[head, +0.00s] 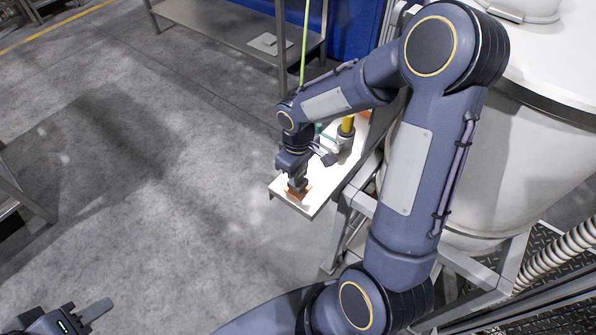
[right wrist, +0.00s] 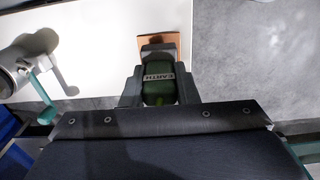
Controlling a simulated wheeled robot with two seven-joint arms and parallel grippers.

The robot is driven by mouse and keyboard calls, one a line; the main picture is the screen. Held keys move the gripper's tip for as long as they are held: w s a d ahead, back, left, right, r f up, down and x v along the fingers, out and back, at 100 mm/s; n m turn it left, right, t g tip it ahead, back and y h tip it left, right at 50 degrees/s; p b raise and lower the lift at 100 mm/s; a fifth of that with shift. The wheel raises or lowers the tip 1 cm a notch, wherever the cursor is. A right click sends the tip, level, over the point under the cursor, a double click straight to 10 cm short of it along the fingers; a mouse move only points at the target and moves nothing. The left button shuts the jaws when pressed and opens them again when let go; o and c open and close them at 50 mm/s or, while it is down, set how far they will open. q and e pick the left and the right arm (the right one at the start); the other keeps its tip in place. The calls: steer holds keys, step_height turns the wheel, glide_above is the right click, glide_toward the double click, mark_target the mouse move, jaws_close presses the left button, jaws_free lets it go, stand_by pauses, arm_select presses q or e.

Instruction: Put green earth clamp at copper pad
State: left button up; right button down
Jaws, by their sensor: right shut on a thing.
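The green earth clamp (right wrist: 158,90), labelled EARTH, sits between the two fingers of my right gripper (right wrist: 160,92), which is shut on it. The clamp's grey front end overlaps the copper pad (right wrist: 175,38) in the right wrist view; I cannot tell whether they touch. In the head view my right gripper (head: 297,184) is over the copper pad (head: 303,194) at the near end of the white shelf, and hides most of the clamp. My left gripper (head: 92,314) is at the bottom left, away from the shelf, partly cut off.
The white shelf (head: 318,190) carries a grey fitting with a yellow part (head: 346,127) behind my right gripper; a grey fitting with a teal handle (right wrist: 42,100) shows in the right wrist view. A large white vessel (head: 520,150) stands at right.

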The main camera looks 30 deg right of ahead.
steer(key=shift+f, duration=0.15)
steer(key=shift+f+b, duration=0.5)
steer(key=shift+b, duration=0.05)
steer(key=c, duration=1)
jaws_free()
steer(key=shift+c, duration=0.2)
steer(key=shift+r, duration=0.15)
step_height(320, 180, up, 8)
steer(key=shift+f+p, duration=0.15)
steer(key=shift+p, duration=0.4)
